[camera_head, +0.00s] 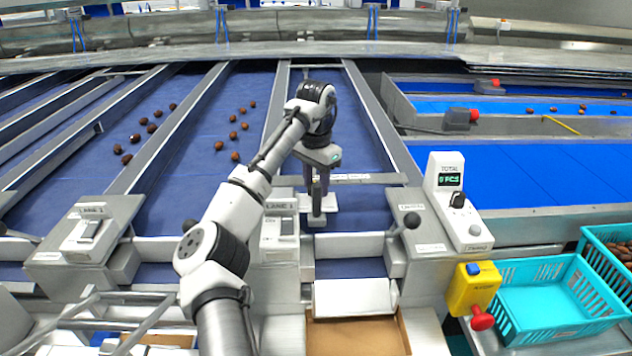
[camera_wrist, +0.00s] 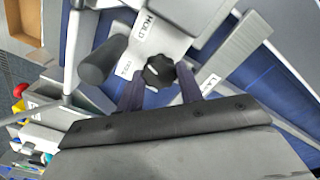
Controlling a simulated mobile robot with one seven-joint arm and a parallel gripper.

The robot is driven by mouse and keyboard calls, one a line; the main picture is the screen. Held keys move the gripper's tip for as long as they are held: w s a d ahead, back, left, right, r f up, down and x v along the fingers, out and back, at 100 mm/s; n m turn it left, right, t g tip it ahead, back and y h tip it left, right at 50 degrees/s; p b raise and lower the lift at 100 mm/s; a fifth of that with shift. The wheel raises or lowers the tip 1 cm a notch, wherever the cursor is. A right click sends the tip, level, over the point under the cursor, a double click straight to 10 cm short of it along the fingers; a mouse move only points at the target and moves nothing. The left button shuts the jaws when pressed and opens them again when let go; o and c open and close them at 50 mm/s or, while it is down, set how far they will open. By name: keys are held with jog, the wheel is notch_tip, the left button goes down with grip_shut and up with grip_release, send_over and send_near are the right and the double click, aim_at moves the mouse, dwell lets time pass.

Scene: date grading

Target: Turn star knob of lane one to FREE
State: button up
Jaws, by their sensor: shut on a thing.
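The black star knob (camera_wrist: 159,71) sits on a white plate (camera_wrist: 172,35) in the wrist view. The plate carries the word HOLD (camera_wrist: 149,24) and a smaller label (camera_wrist: 125,69) that seems to read FREE. My gripper (camera_wrist: 161,80) has one dark finger on each side of the knob and is shut on it. It also shows in the head view (camera_head: 317,208), pointing down beside the box marked LANE 1 (camera_head: 280,228). The head view hides the knob behind the fingers. I cannot tell which word the knob points to.
A dark cylindrical handle (camera_wrist: 98,61) stands close to the knob. A ball-topped lever (camera_head: 411,220) stands to the right. Dates (camera_head: 235,156) lie on the blue belt to the left. A yellow box with a red button (camera_head: 482,319) and a turquoise crate (camera_head: 510,343) are at the right.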

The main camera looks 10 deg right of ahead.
jog(key=n, duration=1.2)
jog(key=shift+n, duration=0.4)
dwell(0.3)
jog(key=o, duration=0.7)
notch_tip(320, 180, up, 14)
jog(key=shift+f, duration=0.1)
dwell(0.4)
